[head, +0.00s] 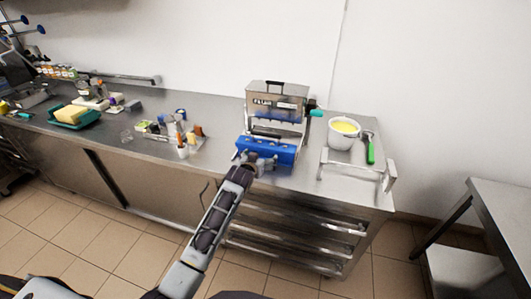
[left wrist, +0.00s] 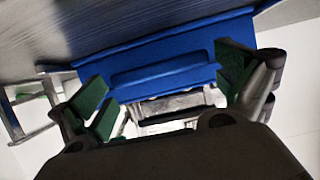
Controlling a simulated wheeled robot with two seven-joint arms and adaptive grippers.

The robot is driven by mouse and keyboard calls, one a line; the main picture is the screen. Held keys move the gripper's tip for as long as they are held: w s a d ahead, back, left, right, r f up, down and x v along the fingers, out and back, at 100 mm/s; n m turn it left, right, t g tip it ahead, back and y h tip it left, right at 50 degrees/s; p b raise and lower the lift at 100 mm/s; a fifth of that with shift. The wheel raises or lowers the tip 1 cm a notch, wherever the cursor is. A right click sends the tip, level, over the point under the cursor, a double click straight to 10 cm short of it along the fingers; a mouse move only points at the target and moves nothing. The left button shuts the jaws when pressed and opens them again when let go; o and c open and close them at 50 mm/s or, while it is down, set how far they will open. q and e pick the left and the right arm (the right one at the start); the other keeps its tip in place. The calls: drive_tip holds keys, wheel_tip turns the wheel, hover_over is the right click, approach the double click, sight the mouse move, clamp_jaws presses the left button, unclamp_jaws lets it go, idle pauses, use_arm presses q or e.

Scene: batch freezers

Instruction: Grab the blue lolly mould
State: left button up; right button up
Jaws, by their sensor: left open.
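The blue lolly mould (head: 268,149) sits on the steel counter in front of a steel batch freezer (head: 275,103). My left gripper (head: 255,161) is at the mould's front side in the head view. In the left wrist view the mould (left wrist: 165,58) fills the upper middle, and my left gripper (left wrist: 165,85) is open, with green finger pads on either side of part of it. I cannot tell whether the pads touch it. My right gripper does not show.
Right of the freezer stand a white tub of yellow mix (head: 343,134), a green-handled tool (head: 370,150) and a white metal frame (head: 355,171). Left are small bottles in a tray (head: 170,132) and a green tray (head: 75,120). The counter (head: 215,115) has bare room between.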

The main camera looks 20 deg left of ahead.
use_arm(q)
drive_tip(key=shift+w+f, duration=0.25)
drive_tip(key=shift+w, duration=0.2)
drive_tip(key=c, duration=0.9)
drive_tip(key=shift+r, duration=0.15)
drive_tip(key=shift+c, duration=0.9)
drive_tip(key=shift+r, duration=0.1)
wheel_tip(320, 180, up, 10)
